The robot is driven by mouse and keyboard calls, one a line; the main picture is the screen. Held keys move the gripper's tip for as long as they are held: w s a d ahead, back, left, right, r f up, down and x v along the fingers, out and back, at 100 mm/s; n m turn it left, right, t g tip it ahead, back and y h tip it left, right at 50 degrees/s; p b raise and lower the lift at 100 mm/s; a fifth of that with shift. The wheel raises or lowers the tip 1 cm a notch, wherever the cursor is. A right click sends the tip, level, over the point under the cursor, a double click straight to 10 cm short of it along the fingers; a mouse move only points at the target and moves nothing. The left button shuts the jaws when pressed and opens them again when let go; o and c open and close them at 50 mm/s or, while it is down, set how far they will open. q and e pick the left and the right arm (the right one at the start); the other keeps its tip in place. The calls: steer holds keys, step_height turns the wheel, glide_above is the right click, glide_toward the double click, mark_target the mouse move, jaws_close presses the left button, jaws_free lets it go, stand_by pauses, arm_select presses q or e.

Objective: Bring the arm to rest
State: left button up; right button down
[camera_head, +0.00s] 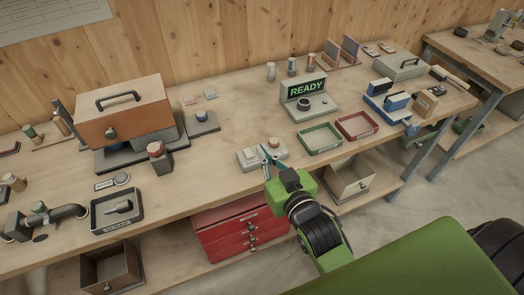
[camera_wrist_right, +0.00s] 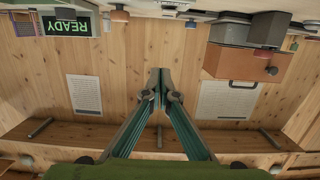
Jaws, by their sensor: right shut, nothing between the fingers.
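My right gripper (camera_head: 268,155) is in the middle of the head view, at the front edge of the workbench (camera_head: 225,172). Its fingertips are together and empty, beside a small grey box with two round knobs (camera_head: 248,157); I cannot tell whether they touch it. In the right wrist view, which is upside down, the gripper (camera_wrist_right: 160,85) shows its two teal fingers closed against the wooden wall. My green right arm (camera_head: 318,232) comes up from the lower right. My left gripper is not in view.
A display reading READY (camera_head: 306,90) stands at the back. A green tray (camera_head: 320,138) and a red tray (camera_head: 357,125) lie right of the gripper. An orange-brown box with a handle (camera_head: 125,112) is at the left. Red drawers (camera_head: 240,232) sit below the bench.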

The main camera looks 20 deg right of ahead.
stand_by(0.4)
steer(key=s+d+f+n+g, duration=0.1)
steer(key=s+f+g, duration=0.6)
steer(key=s, duration=0.4)
steer(key=s+d+f+n+g, duration=0.1)
steer(key=s+f+g, duration=0.4)
steer(key=s+f, duration=0.5)
steer(key=s+f+g, duration=0.1)
steer(key=s+f, duration=0.1)
steer(key=f, duration=1.1)
steer(key=s+f+g, duration=0.1)
steer(key=s+f, duration=0.1)
steer(key=f, duration=1.2)
steer(key=s+d+f+g, duration=0.1)
steer(key=s+d+f, duration=0.2)
steer(key=s+f, duration=1.1)
steer(key=shift+s+f+h, duration=0.15)
steer(key=shift+s+h, duration=0.15)
steer(key=shift+s, duration=0.7)
steer(key=shift+d, duration=0.1)
